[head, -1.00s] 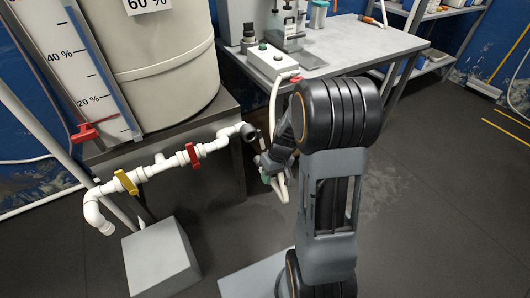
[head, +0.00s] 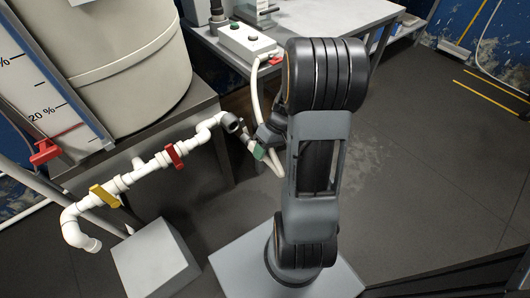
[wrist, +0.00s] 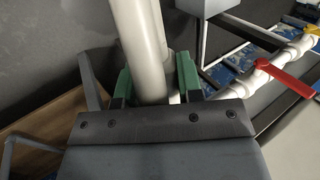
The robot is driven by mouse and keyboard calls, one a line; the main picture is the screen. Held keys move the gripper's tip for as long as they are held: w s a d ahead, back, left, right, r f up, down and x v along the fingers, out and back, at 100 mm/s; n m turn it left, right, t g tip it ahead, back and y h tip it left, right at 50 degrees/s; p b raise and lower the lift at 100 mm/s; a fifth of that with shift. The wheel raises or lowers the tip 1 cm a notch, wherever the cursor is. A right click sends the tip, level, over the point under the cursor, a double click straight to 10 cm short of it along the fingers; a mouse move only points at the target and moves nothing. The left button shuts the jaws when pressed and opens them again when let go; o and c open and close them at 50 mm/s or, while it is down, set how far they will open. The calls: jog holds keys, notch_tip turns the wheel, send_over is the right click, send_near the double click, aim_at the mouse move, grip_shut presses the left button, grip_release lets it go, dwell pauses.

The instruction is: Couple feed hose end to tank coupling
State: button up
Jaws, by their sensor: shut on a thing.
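The white feed hose (head: 256,98) runs from the bench down to my gripper (head: 259,152), with a loop of it hanging below. In the wrist view, the green-tipped fingers of my gripper (wrist: 155,85) are shut on the white hose (wrist: 146,45), one finger on each side. The tank coupling (head: 231,122) is the dark grey end of the white pipe, just left of and above my gripper in the head view. A small gap seems to show between gripper and coupling. The hose's very end is hidden, so I cannot tell whether it touches the coupling.
The white pipe carries a red valve handle (head: 173,155) and a yellow one (head: 104,196); the red one also shows in the wrist view (wrist: 280,74). The large tank (head: 130,75) stands behind. A grey block (head: 155,262) sits below the pipe. Floor at right is clear.

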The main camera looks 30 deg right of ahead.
aim_at(247, 134)
jog(key=shift+w+a, duration=0.15)
jog(key=shift+w, duration=1)
jog(key=shift+w+a, duration=0.15)
jog(key=shift+w, duration=0.95)
jog(key=shift+w+a, duration=0.15)
jog(key=shift+w, duration=1.05)
jog(key=shift+w+a, duration=0.1)
jog(key=shift+w, duration=1.1)
dwell(2.8)
jog(key=o, duration=1)
jog(key=shift+d+r+p, duration=0.1)
jog(key=shift+p, duration=0.2)
